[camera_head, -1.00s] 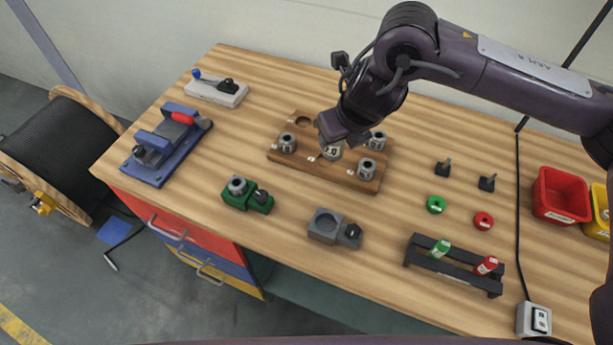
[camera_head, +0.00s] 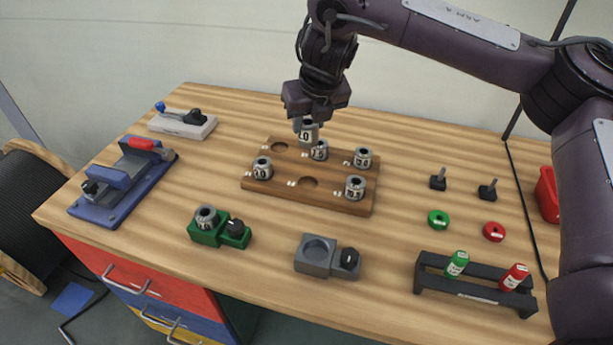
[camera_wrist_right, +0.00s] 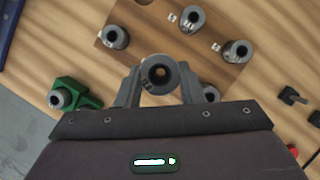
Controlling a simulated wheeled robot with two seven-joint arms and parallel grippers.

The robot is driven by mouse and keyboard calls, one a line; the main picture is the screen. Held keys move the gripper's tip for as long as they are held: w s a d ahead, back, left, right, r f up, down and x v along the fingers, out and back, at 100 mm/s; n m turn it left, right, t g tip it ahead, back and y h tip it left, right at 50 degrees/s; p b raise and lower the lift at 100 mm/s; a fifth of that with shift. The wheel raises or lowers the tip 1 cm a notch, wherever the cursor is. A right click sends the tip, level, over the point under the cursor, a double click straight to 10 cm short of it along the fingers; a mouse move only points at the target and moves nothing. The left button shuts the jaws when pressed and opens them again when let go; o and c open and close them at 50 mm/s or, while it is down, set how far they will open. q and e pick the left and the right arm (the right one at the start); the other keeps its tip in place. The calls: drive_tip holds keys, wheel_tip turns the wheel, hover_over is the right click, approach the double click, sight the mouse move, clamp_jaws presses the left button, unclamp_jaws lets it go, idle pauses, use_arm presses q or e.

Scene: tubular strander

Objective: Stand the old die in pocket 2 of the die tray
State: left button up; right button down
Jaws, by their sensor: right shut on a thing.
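My right gripper (camera_head: 307,122) is shut on a grey ring-shaped die (camera_head: 307,133), taken as the old die, marked with a number like 1.0. It hangs upright, seemingly above the wooden die tray (camera_head: 333,200). In the right wrist view the die (camera_wrist_right: 160,74) sits between both fingertips, bore facing the camera, and covers part of the tray (camera_wrist_right: 150,18). Two pockets look empty in the head view: back left (camera_head: 279,147) and front middle (camera_head: 308,182). Several other dies stand in the remaining pockets; pocket numbers are too small to read. My left gripper is out of view.
A green fixture (camera_head: 233,239) with a die (camera_head: 205,215) and an empty grey fixture (camera_head: 313,266) stand in front of the tray. Black pegs, green and red rings, and a black rack (camera_head: 470,290) are at right. A blue device (camera_head: 118,190) is at left.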

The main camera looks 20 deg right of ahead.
wheel_tip(320, 180, down, 10)
drive_tip(key=shift+r+b, duration=0.25)
drive_tip(key=shift+b, duration=0.75)
drive_tip(key=shift+f+b, duration=0.55)
drive_tip(key=shift+f, duration=1.3)
drive_tip(key=c, duration=1)
unclamp_jaws()
drive_tip(key=shift+f, duration=0.15)
drive_tip(key=shift+o, duration=0.2)
drive_tip(key=shift+r, duration=0.4)
drive_tip(key=p+v, duration=0.3)
drive_tip(key=v, duration=0.8)
drive_tip(key=shift+s+r, duration=0.25)
